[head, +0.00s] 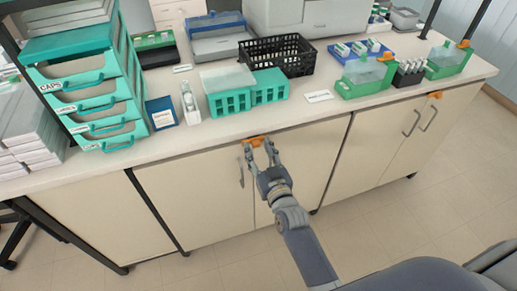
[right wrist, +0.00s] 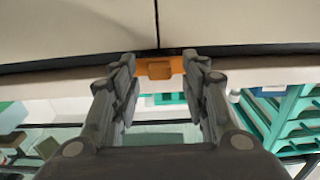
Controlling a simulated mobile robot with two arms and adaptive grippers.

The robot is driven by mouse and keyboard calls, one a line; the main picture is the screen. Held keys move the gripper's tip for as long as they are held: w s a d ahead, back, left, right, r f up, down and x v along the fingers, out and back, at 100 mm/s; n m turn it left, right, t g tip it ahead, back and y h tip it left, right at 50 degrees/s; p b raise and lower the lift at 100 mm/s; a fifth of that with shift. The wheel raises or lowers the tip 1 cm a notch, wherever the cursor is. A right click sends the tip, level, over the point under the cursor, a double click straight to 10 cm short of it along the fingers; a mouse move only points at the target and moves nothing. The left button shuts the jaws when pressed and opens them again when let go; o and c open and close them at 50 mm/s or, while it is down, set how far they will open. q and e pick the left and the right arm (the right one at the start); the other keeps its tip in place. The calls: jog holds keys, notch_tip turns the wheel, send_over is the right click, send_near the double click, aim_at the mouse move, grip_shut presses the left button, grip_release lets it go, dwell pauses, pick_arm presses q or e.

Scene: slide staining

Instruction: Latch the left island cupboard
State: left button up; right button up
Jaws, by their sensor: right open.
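The left island cupboard has two cream doors, a left door (head: 195,197) and a right door (head: 306,160), and both look shut. An orange latch (head: 256,140) sits at the top of the seam between them, under the counter edge. My right gripper (head: 260,153) is open in front of the latch. A grey handle (head: 241,172) shows on the left door; my gripper hides part of the right door. My left gripper is not in view.
The counter (head: 340,108) above carries teal drawers (head: 83,88), teal racks (head: 229,101), a black basket (head: 277,54) and green trays (head: 367,77). A second cupboard (head: 385,137) with its own orange latch (head: 435,94) stands at right. The floor (head: 385,220) in front is clear.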

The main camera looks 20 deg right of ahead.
jog(key=shift+w, duration=0.3)
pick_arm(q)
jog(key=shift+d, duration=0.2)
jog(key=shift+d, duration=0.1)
pick_arm(e)
grip_shut()
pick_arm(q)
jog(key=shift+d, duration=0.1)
